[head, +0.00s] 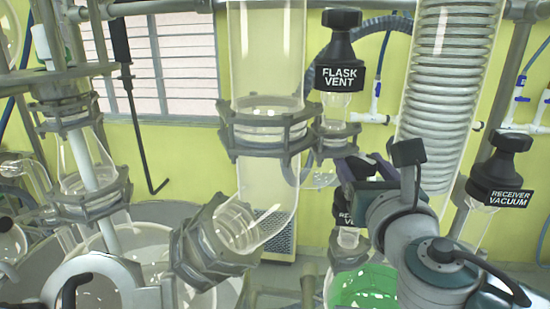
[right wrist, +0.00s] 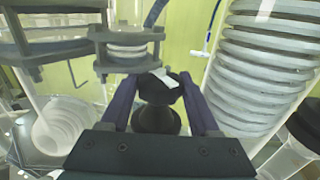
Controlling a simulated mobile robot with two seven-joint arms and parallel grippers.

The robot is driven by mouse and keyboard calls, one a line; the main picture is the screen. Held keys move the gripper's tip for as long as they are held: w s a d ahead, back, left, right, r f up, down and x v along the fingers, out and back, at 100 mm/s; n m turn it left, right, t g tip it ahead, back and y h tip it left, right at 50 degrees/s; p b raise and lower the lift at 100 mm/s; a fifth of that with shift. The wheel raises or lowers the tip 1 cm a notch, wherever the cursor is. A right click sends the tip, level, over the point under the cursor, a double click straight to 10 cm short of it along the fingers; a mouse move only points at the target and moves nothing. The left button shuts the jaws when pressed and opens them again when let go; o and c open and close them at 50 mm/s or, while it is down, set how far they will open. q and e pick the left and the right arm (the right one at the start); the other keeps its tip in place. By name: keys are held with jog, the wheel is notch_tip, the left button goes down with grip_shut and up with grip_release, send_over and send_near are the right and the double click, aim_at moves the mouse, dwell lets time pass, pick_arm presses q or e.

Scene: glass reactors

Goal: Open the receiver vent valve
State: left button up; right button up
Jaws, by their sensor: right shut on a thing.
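The receiver vent valve is mostly hidden in the head view behind my right gripper. Part of its black label (head: 344,217) shows there, above a clear glass neck (head: 347,238). My right gripper (head: 358,172) comes in from the right, with its dark purple fingers at the valve's top. In the right wrist view the black valve knob (right wrist: 156,118) sits between the two purple fingers (right wrist: 160,108), which are shut on it. A small white patch shows on the knob's far edge. My left gripper is not in view.
The flask vent valve (head: 340,75) stands above and behind my right gripper. The receiver vacuum valve (head: 500,182) is to the right. A coiled glass condenser (head: 452,70) rises close behind my arm. A clamped glass tube (head: 266,60) stands to the left. Green material (head: 365,287) lies below.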

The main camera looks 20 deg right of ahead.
jog(key=shift+d+n+t+y, duration=0.1)
jog(key=shift+n+t+y, duration=0.2)
jog(key=shift+n+y, duration=0.35)
jog(key=n+y+b, duration=0.1)
jog(key=y, duration=0.1)
jog(key=n+y+b, duration=0.1)
jog(key=shift+f+t+y, duration=0.3)
jog(key=shift+t+y, duration=0.05)
jog(key=shift+t, duration=0.05)
jog(key=shift+n+y+b, duration=0.25)
jog(key=shift+y+b, duration=0.15)
jog(key=shift+b, duration=0.1)
jog(key=shift+r+y, duration=0.25)
jog(key=shift+y, duration=0.05)
jog(key=o, duration=1.1)
